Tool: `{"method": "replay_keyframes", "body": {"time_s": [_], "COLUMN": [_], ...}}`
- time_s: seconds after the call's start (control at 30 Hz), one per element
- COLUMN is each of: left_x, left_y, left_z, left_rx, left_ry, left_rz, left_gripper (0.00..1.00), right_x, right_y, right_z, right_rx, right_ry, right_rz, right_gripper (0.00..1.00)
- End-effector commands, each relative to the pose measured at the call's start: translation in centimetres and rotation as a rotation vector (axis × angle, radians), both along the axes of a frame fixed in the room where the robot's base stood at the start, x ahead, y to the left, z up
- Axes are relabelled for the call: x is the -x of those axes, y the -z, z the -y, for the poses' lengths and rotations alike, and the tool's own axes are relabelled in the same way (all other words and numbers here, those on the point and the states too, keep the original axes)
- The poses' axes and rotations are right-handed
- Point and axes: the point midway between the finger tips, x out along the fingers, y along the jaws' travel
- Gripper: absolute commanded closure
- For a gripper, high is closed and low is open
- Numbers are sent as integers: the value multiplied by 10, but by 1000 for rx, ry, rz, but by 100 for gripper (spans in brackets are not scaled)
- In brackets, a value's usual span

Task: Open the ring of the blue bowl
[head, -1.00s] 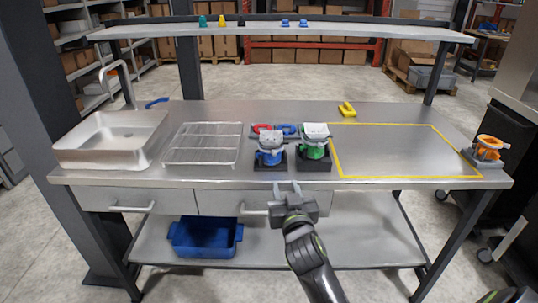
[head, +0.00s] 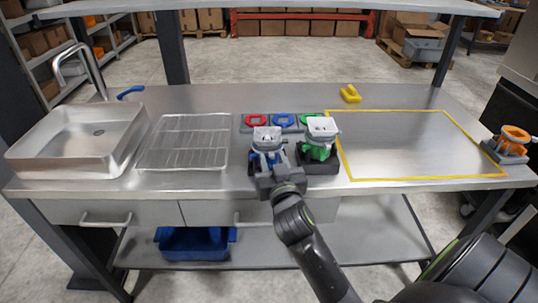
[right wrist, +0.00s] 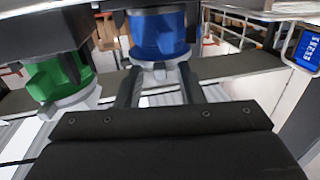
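The blue bowl (head: 264,158) sits under a grey-white dispenser head (head: 266,135), on a dark base near the counter's front edge. A grey ring goes around the blue bowl (right wrist: 157,36) in the right wrist view. My right gripper (head: 270,167) is in front of this dispenser. In the right wrist view its two fingers (right wrist: 159,80) are apart, one on each side of the grey ring, with nothing held between them. I cannot tell whether they touch the ring. My left gripper is not in view.
A green-bowl dispenser (head: 319,149) stands close on the right. Behind are red (head: 256,120), blue (head: 283,121) and green (head: 306,117) pieces. A wire rack (head: 185,142) and sink (head: 80,145) are left. The yellow-outlined area (head: 415,145) is clear.

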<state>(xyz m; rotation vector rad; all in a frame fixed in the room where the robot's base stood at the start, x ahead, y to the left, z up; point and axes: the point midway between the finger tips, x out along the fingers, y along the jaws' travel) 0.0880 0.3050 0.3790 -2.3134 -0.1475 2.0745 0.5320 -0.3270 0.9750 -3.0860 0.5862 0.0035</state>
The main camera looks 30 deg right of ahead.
Motion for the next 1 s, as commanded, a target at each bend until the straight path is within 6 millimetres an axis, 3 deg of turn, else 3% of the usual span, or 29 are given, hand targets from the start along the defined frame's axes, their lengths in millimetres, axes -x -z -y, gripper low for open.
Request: {"method": "replay_keyframes", "body": {"time_s": [0.27,0.53,0.77,1.0], "left_x": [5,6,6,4], "left_y": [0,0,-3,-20], "left_z": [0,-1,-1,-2], "left_rx": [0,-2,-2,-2], "left_ry": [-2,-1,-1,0], "left_rz": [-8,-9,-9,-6], "left_gripper": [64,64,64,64], "right_x": [0,0,0,3], "right_y": [0,0,-1,-3], "right_z": [0,0,2,12], "right_rx": [0,0,4,10], "right_ry": [0,0,-17,-141], "right_rz": [0,0,-1,-3], "right_gripper": [67,100,100,100]}}
